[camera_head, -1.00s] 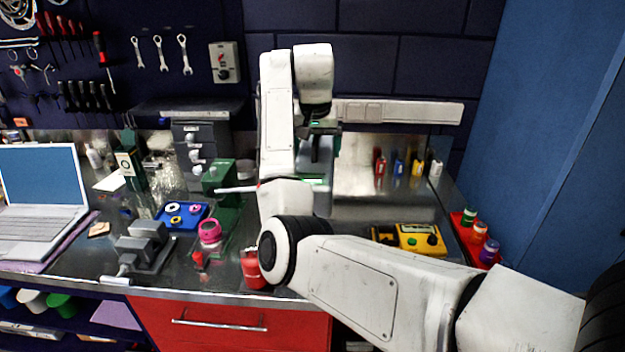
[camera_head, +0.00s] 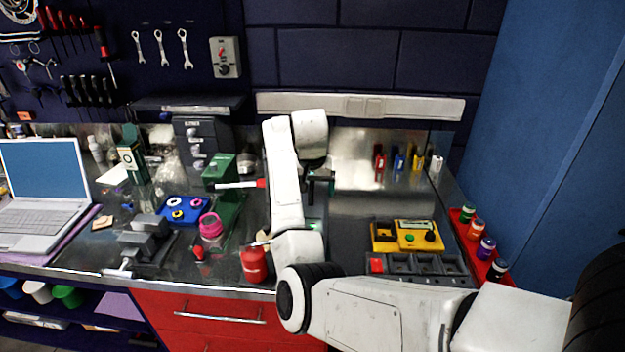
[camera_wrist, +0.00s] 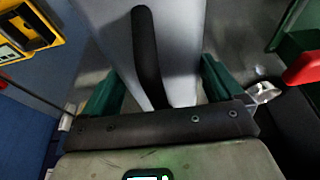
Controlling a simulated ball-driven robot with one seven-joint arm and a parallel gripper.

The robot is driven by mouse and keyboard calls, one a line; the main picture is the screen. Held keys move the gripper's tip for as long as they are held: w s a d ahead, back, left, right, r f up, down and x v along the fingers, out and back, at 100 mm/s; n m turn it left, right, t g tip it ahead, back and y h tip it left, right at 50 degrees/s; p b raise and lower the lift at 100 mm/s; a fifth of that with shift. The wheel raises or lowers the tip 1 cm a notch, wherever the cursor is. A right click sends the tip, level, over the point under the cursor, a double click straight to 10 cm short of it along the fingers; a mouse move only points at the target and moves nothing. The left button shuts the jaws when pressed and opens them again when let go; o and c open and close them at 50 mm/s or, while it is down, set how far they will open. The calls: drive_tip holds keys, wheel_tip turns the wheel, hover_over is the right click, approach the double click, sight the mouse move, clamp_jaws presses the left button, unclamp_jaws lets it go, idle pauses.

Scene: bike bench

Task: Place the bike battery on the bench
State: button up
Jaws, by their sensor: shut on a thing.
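The bike battery (camera_wrist: 147,55) shows in the wrist view as a long, dark, slightly curved shape between the green fingers. My gripper (camera_wrist: 160,85) is shut on it. In the head view my gripper (camera_head: 321,183) is over the steel bench (camera_head: 352,222), in the clear stretch left of the yellow box. Only a thin dark part of the battery shows below it there. My white arm hides the rest, and I cannot tell whether its lower end touches the bench.
The yellow box (camera_head: 418,236) and a dark tray (camera_head: 428,264) stand right of the clear stretch. A red rack with bottles (camera_head: 476,238) lines the right edge. Left of my arm are a red canister (camera_head: 254,264), a pink-topped jar (camera_head: 211,226), a vise (camera_head: 145,240) and a laptop (camera_head: 42,195).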

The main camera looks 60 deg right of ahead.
sight(312, 185)
drive_tip(key=shift+f+p, duration=0.3)
drive_tip(key=shift+f, duration=1.3)
drive_tip(key=shift+f, duration=0.1)
drive_tip(key=o, duration=1.7)
drive_tip(key=shift+f, duration=0.3)
drive_tip(key=b+v, duration=0.1)
drive_tip(key=v, duration=1.1)
drive_tip(key=shift+s+r, duration=0.15)
